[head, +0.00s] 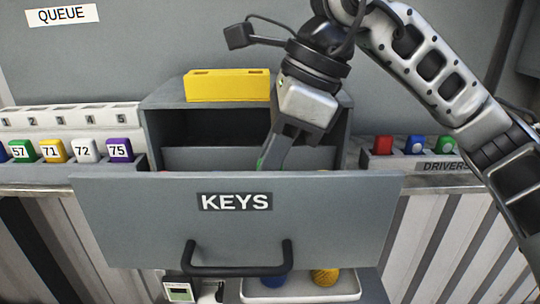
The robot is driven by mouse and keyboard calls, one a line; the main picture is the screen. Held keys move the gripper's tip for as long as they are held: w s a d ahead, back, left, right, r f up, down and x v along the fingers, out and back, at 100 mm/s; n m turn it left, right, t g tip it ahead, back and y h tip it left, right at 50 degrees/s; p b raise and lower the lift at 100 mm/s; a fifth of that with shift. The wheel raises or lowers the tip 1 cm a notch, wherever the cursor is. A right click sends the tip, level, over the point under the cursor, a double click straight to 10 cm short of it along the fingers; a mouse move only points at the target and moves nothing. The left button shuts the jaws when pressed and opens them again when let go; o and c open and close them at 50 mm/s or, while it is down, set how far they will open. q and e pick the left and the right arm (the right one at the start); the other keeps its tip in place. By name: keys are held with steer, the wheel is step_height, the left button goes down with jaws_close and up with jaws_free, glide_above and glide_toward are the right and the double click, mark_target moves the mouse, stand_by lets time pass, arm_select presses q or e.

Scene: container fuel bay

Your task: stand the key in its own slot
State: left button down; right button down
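The grey drawer marked KEYS (140,218) is pulled out, with its black handle facing me. My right gripper (285,152) comes down from above, its fingers reaching into the drawer behind the front panel. Its fingertips are hidden by that panel, so I cannot tell whether they are open or hold anything. A small green patch shows beside the fingers at the panel's top edge; I cannot tell what it is. No key is clearly visible. A yellow block (228,87) with small openings on top sits on the grey cabinet. My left gripper is not in view.
A numbered white rack (70,117) stands left, with several coloured tags in front. The DRIVERS tray (400,165) holds red, blue and green pieces at right. A white tray (300,291) with blue and yellow items lies below the drawer. My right arm crosses the upper right.

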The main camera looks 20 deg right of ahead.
steer(key=shift+f+b, duration=0.35)
steer(key=shift+f, duration=0.15)
steer(key=shift+f, duration=0.15)
steer(key=shift+f+b, duration=0.4)
steer(key=shift+b, duration=0.1)
steer(key=c, duration=1.4)
jaws_free()
steer(key=shift+o, duration=0.2)
